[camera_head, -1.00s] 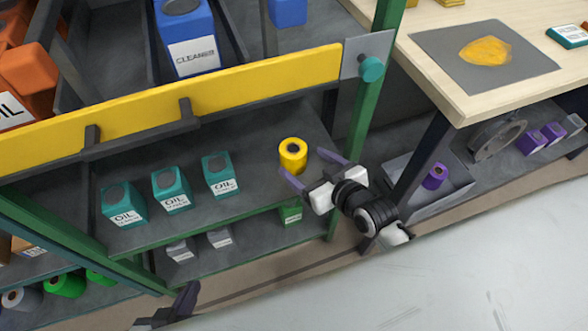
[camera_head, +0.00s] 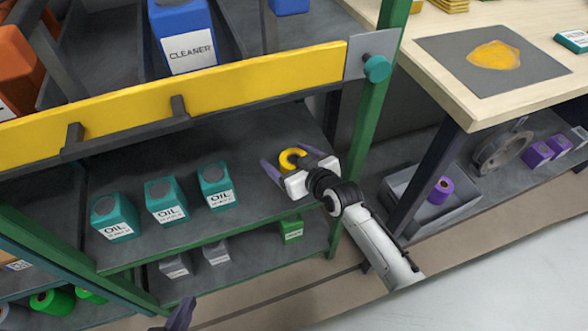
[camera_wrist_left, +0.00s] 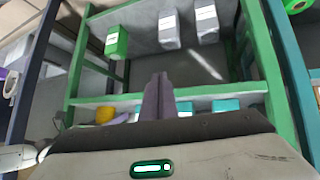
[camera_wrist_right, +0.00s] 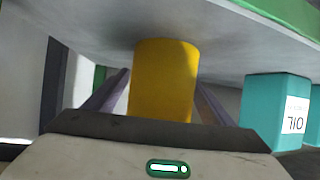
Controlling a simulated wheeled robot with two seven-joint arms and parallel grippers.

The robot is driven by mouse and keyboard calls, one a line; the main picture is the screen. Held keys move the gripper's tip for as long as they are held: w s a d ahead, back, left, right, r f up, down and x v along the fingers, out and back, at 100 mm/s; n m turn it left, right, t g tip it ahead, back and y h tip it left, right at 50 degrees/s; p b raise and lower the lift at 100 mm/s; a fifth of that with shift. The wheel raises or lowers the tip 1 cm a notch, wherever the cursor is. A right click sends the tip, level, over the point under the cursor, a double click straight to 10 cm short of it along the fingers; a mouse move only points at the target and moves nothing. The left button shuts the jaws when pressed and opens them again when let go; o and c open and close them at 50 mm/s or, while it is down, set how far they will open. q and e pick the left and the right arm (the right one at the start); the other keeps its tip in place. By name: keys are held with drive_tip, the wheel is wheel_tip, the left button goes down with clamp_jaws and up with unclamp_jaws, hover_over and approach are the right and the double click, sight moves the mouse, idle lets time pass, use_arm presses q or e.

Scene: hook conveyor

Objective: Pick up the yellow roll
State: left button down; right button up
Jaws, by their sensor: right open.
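The yellow roll (camera_head: 290,158) stands upright on the grey middle shelf, right of the teal oil containers. My right gripper (camera_head: 287,160) is open, with one finger on each side of the roll and its palm hiding the roll's front. In the right wrist view, which is upside down, the roll (camera_wrist_right: 163,80) stands between the two fingers; contact cannot be made out. My left gripper (camera_wrist_left: 160,95) is shut and empty, low in front of the rack. Only a dark part of it shows at the bottom edge of the head view. The roll (camera_wrist_left: 105,115) also shows in the left wrist view.
Several teal oil containers (camera_head: 165,200) stand on the same shelf to the left. A green post (camera_head: 362,130) rises just right of the roll. A yellow beam (camera_head: 200,88) crosses above the shelf. A green box (camera_head: 291,231) and grey boxes sit on the lower shelf.

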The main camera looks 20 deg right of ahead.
drive_tip(key=shift+c, duration=0.6)
drive_tip(key=c, duration=1.1)
drive_tip(key=shift+c, duration=0.3)
drive_tip(key=shift+r, duration=0.1)
